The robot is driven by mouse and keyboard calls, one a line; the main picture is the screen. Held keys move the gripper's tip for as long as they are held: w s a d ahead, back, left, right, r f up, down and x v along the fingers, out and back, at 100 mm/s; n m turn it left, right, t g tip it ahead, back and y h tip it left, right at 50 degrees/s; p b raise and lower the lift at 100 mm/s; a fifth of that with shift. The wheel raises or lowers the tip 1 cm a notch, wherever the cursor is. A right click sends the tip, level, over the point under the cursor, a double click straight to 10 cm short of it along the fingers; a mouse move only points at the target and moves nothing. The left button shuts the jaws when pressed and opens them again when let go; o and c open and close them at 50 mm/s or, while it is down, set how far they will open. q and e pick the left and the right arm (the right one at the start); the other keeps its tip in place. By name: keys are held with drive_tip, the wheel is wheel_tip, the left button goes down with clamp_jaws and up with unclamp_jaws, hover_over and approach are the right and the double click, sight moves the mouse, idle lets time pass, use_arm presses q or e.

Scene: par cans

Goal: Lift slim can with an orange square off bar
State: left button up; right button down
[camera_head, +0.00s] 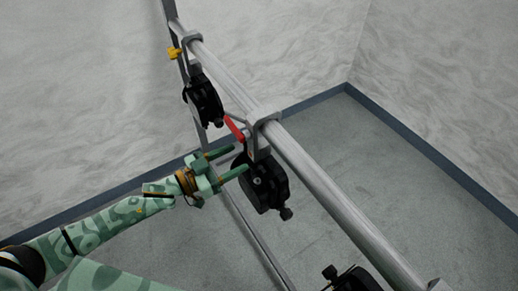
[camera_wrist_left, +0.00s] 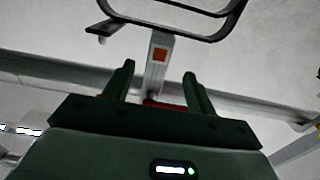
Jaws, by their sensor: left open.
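A black can (camera_head: 266,188) hangs from the metal bar (camera_head: 330,190) by a grey clamp (camera_head: 262,132) with a red lever (camera_head: 234,128). My left gripper (camera_head: 229,163) is open, its two green fingers pointing at this can's hanger from the left. In the left wrist view an orange square (camera_wrist_left: 160,54) marks a grey hanger strip, which runs down between my open fingers (camera_wrist_left: 160,82). A black yoke (camera_wrist_left: 185,28) shows above it, and a bit of red shows low between the fingers. My right gripper is not in view.
Another black can (camera_head: 204,98), with a yellow clamp knob (camera_head: 174,53), hangs farther up the bar. A third black can (camera_head: 354,280) is partly cut off at the bottom. A thin lower rail (camera_head: 258,238) runs beneath. Open floor (camera_head: 390,170) lies right of the bar.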

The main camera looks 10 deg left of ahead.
sight(261, 145)
use_arm(q)
drive_tip(key=b+x, duration=0.1)
drive_tip(key=x, duration=0.8)
drive_tip(key=shift+d, duration=0.1)
drive_tip(key=shift+s, duration=0.1)
drive_tip(key=shift+c, duration=0.3)
clamp_jaws()
drive_tip(key=shift+r, duration=0.15)
